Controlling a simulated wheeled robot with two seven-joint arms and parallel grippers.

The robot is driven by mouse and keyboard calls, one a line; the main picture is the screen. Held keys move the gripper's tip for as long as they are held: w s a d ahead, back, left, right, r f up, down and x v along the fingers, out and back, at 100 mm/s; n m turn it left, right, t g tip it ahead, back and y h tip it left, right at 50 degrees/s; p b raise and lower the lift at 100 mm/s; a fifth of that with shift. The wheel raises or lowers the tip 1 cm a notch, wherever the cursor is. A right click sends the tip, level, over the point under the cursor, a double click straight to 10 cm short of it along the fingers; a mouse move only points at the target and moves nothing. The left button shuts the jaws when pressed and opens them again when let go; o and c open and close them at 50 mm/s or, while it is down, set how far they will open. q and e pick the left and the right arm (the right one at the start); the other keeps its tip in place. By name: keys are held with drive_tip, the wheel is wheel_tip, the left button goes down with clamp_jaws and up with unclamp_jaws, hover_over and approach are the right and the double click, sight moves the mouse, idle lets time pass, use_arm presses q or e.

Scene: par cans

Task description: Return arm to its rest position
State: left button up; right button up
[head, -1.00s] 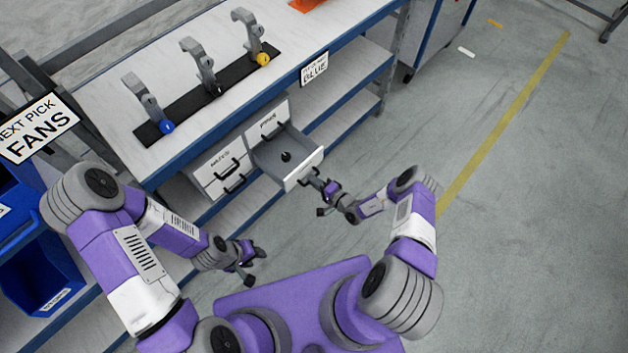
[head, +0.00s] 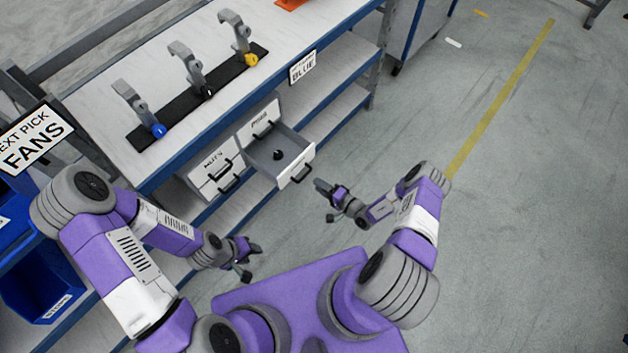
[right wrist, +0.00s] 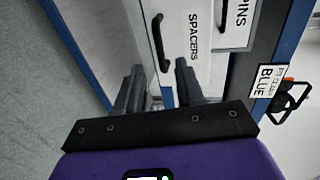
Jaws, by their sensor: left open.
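My right gripper (head: 327,201) is open and empty in the head view, out in front of the shelving and a little away from the pulled-out drawer (head: 296,165). In the right wrist view its two dark fingers (right wrist: 158,92) stand apart, with a drawer labelled SPACERS (right wrist: 205,50) beyond them. A small dark item (head: 278,155) lies in the pulled-out drawer. My left gripper (head: 246,259) is open and empty, low in front of the bench's lower shelf.
The workbench (head: 90,95) carries a black strip with three grey hook-like stands, tipped blue, black and yellow. Blue bins (head: 45,285) are at lower left. The floor (head: 500,220) to the right is clear.

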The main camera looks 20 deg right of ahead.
drive_tip(key=shift+s+d+r, duration=0.1)
drive_tip(key=shift+s+d, duration=0.05)
drive_tip(key=shift+s, duration=0.1)
idle(0.4)
drive_tip(key=s+a+r+n+g+y, duration=0.2)
drive_tip(key=s+a+n+g, duration=0.1)
drive_tip(key=s+a+g, duration=0.45)
drive_tip(key=s+a+r+n+g+y, duration=0.1)
drive_tip(key=s+a+r+n+g, duration=0.2)
drive_tip(key=s+a+g, duration=0.4)
drive_tip(key=s+d+r+n+t+h, duration=0.1)
drive_tip(key=s+d+r+n+h, duration=0.2)
drive_tip(key=r+h, duration=0.3)
drive_tip(key=shift+d+r+n, duration=0.3)
drive_tip(key=shift+d+r, duration=0.1)
drive_tip(key=shift+r, duration=0.3)
